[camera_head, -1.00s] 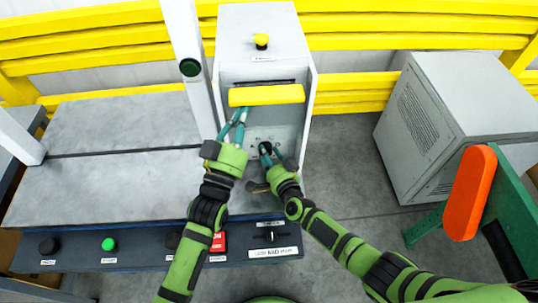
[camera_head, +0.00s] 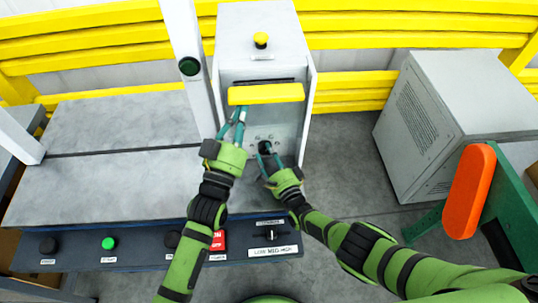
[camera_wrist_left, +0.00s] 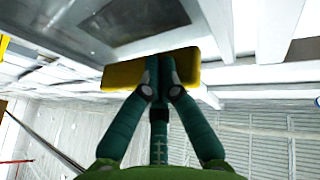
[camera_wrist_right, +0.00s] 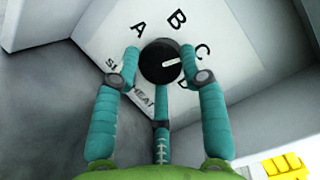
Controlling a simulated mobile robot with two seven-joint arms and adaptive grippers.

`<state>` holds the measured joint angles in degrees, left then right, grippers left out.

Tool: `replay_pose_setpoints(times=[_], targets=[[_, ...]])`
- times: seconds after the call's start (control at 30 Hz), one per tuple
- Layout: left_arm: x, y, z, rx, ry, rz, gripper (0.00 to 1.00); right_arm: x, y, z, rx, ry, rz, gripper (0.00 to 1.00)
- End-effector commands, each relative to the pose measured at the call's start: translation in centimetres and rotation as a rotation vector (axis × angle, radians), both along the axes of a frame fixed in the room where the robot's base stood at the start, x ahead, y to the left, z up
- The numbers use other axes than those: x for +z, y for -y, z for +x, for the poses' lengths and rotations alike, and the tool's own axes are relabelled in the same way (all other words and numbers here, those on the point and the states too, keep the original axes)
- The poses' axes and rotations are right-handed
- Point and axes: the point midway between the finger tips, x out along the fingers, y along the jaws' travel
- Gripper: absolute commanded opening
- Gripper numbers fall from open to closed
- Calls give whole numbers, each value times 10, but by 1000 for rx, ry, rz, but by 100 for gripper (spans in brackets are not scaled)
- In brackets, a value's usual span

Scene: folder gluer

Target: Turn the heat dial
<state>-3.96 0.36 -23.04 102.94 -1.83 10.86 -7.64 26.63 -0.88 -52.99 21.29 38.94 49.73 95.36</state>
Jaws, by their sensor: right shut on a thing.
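The heat dial (camera_wrist_right: 160,62) is a round black knob on a white panel marked A, B, C and a partly hidden D. Its white pointer mark faces right, roughly toward C. My right gripper (camera_wrist_right: 160,65) is shut on the dial, one finger on each side; in the head view the gripper (camera_head: 265,150) is at the lower front of the grey cabinet. My left gripper (camera_head: 242,112) has its fingertips together at the underside of the yellow bar (camera_head: 266,94); the left wrist view also shows the bar (camera_wrist_left: 125,75) behind the fingertips.
A control strip (camera_head: 140,247) with buttons and a LOW-MID-HIGH selector (camera_head: 271,235) runs along the front. A grey box (camera_head: 430,130) and orange-topped green part (camera_head: 468,190) stand right.

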Motion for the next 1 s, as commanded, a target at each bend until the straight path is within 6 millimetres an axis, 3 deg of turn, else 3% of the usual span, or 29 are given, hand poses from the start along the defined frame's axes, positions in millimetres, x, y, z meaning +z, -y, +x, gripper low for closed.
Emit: replay_pose_setpoints(times=[0.67,0.7,0.73,1.0], targets=[[2,0,0,0,5,-2,0,2,-3,-1,10,1,49,10],[2,0,0,0,5,-2,0,2,-3,-1,10,1,49,55],[2,0,0,0,5,-2,0,2,-3,-1,10,1,49,65],[2,0,0,0,5,-2,0,1,-2,-1,6,0,48,65]])
